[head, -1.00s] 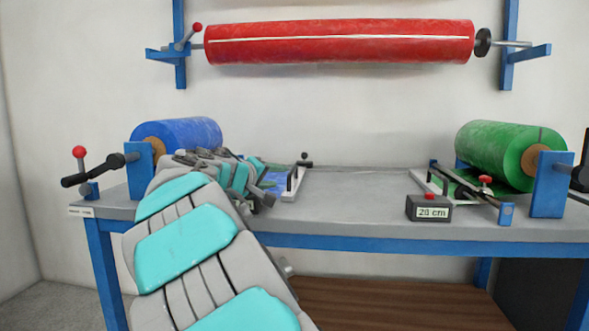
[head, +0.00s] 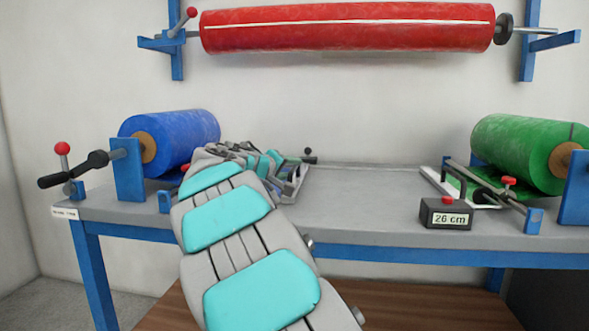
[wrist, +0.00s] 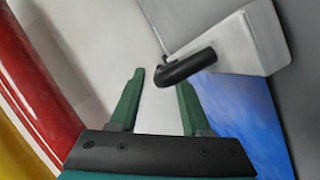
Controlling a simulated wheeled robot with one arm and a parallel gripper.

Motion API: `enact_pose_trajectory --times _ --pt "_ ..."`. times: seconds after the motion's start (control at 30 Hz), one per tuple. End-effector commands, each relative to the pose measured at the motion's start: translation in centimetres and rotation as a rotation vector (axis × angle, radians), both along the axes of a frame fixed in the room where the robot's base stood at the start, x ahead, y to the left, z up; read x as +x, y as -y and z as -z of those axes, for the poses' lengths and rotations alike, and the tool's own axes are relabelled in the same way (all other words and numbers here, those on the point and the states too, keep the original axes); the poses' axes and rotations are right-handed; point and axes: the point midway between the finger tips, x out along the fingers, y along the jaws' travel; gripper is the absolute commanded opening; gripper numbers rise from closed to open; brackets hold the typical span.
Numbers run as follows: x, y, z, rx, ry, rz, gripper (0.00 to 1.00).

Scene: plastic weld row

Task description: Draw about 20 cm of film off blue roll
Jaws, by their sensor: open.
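The blue roll (head: 172,141) sits on its stand at the left end of the bench. In the wrist view, a flat stretch of blue film (wrist: 238,108) shows at right, beside and partly under a pale bar end (wrist: 232,42) with a black handle (wrist: 186,67). My gripper (wrist: 163,85) is open. In the head view my arm covers the film and hides the gripper's fingertips.
A green roll (head: 520,152) stands at the bench's right end, with a small display box (head: 446,212) in front; its digits are hard to read. A red roll (head: 345,30) hangs on the wall. The middle of the bench (head: 365,200) is clear. A black crank (head: 75,172) juts out at left.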

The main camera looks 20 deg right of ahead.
Motion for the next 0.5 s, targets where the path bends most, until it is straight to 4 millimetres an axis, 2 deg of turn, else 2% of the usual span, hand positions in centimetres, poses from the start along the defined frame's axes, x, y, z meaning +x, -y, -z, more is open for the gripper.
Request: enact_pose_trajectory --times 0.2,0.5 --pt "1.4 1.7 0.4 0.000 0.002 -0.001 0.47" --pt "1.6 2.0 0.4 -0.001 0.003 -0.002 0.47"
